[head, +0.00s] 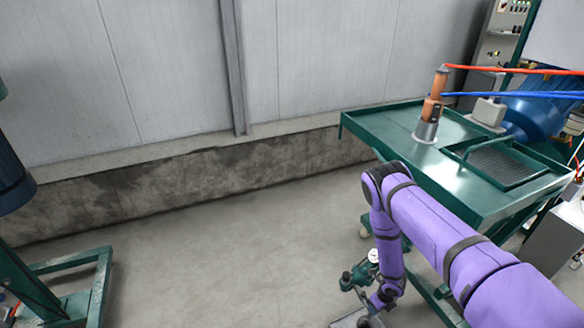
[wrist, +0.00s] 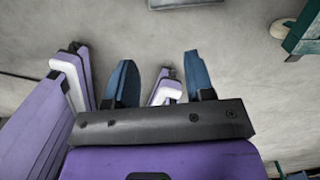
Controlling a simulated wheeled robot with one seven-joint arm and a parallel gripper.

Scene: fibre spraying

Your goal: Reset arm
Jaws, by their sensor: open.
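Bare grey floor lies beyond the fingertips. In the head view my purple arm reaches in from the lower right, bends at a joint beside the green table, and hangs down in front of it. My gripper cannot be made out clearly there, low at the bottom edge. The orange spray tool (head: 433,98) stands upright in a grey holder (head: 425,132) on the table, apart from my arm.
The green table (head: 400,138) carries a sunken dark grid (head: 503,167). Red (head: 510,70) and blue (head: 510,94) hoses run right from the spray tool. A gauge (head: 374,256) on green fittings is close to my forearm. A green frame (head: 98,290) stands left; floor between is clear.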

